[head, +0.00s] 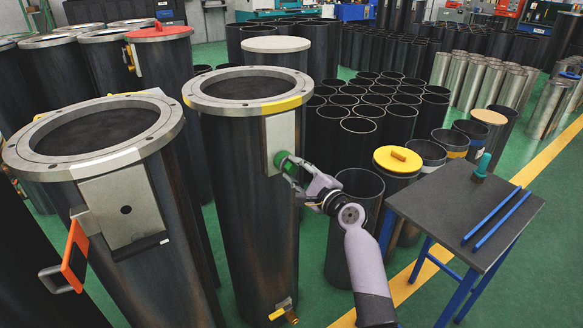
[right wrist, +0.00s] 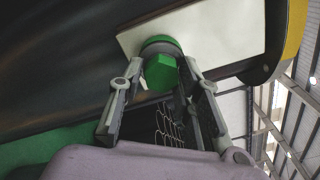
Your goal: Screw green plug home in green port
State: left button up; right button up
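The green plug (head: 290,168) sits against the pale plate on the side of the middle flanged cylinder (head: 250,190). My right gripper (head: 296,172) reaches it from the right. In the right wrist view the plug's green hexagonal head (right wrist: 161,72) lies between the two fingers (right wrist: 163,68), which appear shut on its sides. A dark band and a green ring (right wrist: 160,42) show between the head and the plate. The green port is mostly hidden behind the plug, so I cannot tell how deep the plug sits. My left gripper is not in view.
Another flanged cylinder (head: 150,250) with an orange handle (head: 75,256) stands at the left. A dark table (head: 440,205) with two blue rods (head: 490,218) and a teal-topped object (head: 483,165) stands right. Open black tubes (head: 355,225) stand behind my right arm.

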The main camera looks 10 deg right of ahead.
aim_at(294, 169)
jog(key=o, duration=0.3)
jog(key=shift+s, duration=0.1)
jog(key=shift+p+v, duration=0.85)
jog(key=shift+v, duration=0.7)
jog(key=v, duration=0.2)
jog(key=shift+s+d+r+p, duration=0.1)
jog(key=shift+s+d+p, duration=0.1)
jog(key=shift+s+p, duration=0.2)
